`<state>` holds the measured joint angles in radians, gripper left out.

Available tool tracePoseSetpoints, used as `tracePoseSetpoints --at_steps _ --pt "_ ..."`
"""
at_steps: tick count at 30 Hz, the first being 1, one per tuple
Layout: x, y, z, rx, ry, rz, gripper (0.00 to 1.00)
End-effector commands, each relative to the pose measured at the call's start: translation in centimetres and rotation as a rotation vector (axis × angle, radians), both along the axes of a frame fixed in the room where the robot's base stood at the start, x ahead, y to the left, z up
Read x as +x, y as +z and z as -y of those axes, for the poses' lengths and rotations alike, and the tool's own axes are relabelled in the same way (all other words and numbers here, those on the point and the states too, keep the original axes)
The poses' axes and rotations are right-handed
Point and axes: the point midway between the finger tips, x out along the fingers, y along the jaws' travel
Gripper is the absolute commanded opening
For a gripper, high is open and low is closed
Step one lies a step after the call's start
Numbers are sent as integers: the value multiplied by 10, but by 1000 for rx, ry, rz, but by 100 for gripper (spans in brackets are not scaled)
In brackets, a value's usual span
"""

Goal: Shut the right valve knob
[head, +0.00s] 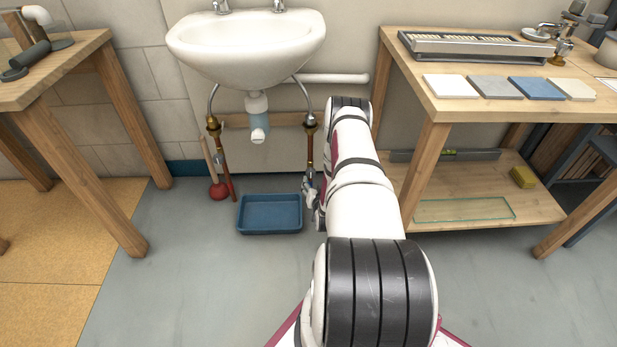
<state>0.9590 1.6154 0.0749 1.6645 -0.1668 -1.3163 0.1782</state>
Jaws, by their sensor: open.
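Under the white sink (246,48), two brass valves sit on the supply pipes. The right valve (311,121) shows just left of my arm, on the right copper pipe. Its knob is too small for me to tell how far it is turned. The left valve (213,123) is on the left pipe. My gripper (309,188) is low beside the lower part of the right pipe, below the right valve, and partly hidden by my arm. It is open. I cannot tell whether it touches the pipe.
A blue tray (270,232) lies on the floor below the sink, with a red plunger (218,189) to its left. A drain pipe (258,120) hangs between the valves. Wooden workbenches stand right (428,150) and left (75,165).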

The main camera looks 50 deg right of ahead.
Motion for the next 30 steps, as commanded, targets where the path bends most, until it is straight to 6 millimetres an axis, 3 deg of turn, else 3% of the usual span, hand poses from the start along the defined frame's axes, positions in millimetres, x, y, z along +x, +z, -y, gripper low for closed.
tracePoseSetpoints --at_steps 15,30 --pt "64 -37 60 -1 1 1 54" --pt "75 -41 70 1 1 -1 54"
